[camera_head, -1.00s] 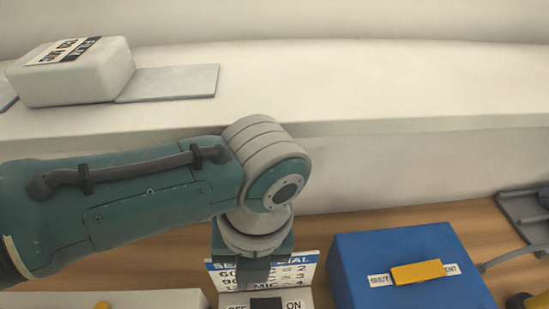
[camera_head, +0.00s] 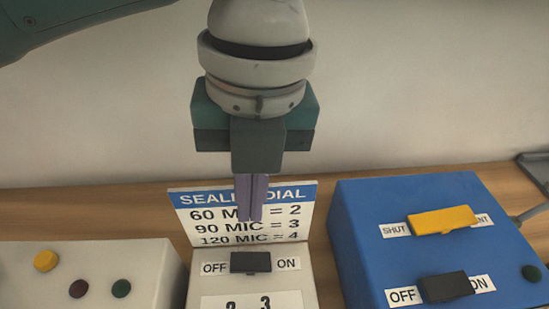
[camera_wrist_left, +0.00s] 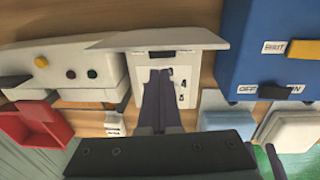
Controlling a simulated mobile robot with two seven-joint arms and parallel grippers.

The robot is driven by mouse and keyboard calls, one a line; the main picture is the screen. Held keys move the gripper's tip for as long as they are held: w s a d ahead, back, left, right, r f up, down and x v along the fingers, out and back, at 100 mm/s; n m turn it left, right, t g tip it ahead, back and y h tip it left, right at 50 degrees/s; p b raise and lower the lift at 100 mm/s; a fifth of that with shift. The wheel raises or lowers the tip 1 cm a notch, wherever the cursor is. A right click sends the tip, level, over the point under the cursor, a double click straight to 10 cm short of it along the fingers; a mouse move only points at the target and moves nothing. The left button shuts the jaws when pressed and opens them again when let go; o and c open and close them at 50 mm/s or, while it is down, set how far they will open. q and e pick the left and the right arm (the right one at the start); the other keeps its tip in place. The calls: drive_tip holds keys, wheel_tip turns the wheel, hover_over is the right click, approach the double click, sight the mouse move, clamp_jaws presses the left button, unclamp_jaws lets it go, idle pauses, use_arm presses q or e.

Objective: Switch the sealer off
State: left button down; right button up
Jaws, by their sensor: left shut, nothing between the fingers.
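The sealer (camera_head: 203,285) is a white box with a dark rocker switch (camera_head: 250,262) between OFF and ON labels; which way the switch is set I cannot tell. Below it is a plate with numbers, cut off by the frame edge. A "Sealer dial" sign (camera_head: 190,212) stands behind it. My left gripper (camera_head: 250,220) points down, shut and empty, its fingertips above the switch in the picture and in front of the sign. In the left wrist view, the fingers (camera_wrist_left: 160,72) cover part of the sealer's top (camera_wrist_left: 142,77). My right gripper is not in view.
A blue box (camera_head: 365,262) with a yellow switch (camera_head: 442,220) and a dark OFF/ON switch (camera_head: 446,287) stands to the right. A white box (camera_head: 110,268) with several coloured buttons stands to the left. A red tray (camera_wrist_left: 45,130) shows in the wrist view.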

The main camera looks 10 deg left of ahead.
sight(240, 260)
use_arm(q)
drive_tip(key=shift+s+a+b, duration=0.1)
drive_tip(key=shift+a+b, duration=0.15)
drive_tip(key=shift+b, duration=0.1)
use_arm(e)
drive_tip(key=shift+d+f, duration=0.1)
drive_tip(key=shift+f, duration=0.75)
use_arm(q)
drive_tip(key=shift+f, duration=0.1)
drive_tip(key=f, duration=0.6)
drive_tip(key=a+f, duration=0.1)
drive_tip(key=f, duration=0.2)
drive_tip(key=shift+s+a+f+b, duration=0.1)
drive_tip(key=shift+s+f+b, duration=0.1)
drive_tip(key=shift+f+b, duration=0.2)
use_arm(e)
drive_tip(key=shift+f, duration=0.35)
